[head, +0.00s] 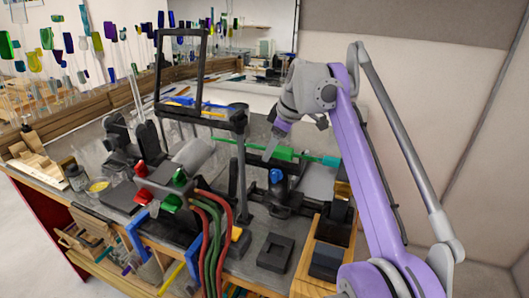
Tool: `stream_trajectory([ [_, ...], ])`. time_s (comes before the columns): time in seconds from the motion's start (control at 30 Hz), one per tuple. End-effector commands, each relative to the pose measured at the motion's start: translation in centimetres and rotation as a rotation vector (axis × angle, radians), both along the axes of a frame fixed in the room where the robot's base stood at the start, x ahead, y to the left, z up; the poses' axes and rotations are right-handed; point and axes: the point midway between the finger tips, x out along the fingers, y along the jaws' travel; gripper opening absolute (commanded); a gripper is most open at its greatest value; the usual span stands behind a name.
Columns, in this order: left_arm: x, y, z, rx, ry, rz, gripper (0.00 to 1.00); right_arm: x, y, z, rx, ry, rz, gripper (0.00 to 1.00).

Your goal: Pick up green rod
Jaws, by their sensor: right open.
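A green rod (285,152) lies roughly level behind the torch bench, running left to right, with a teal-green end at its right. My right gripper (294,138) is at the end of the purple arm, just above and beside the rod. Its jaws are open. The other finger shows to the right, above the rod. My left gripper is not in view.
A black framed screen stand (182,72) rises left of the gripper. A dark square block (275,252) sits near the front edge.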

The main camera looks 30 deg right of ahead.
Motion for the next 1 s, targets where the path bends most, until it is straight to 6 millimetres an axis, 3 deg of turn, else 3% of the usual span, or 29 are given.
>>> stream_trajectory([
  [0.27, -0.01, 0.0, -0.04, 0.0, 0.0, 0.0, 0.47, 0.25, 0.08, -0.38, 0.0, -0.001, 0.0, 0.7],
  [0.67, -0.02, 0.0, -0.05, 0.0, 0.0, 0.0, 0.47, 0.23, 0.06, -0.37, 0.0, 0.0, 0.0, 0.02],
  [1.0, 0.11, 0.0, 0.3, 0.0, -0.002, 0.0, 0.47, 0.26, 0.05, 0.36, 0.0, -0.001, 0.0, 0.0],
])
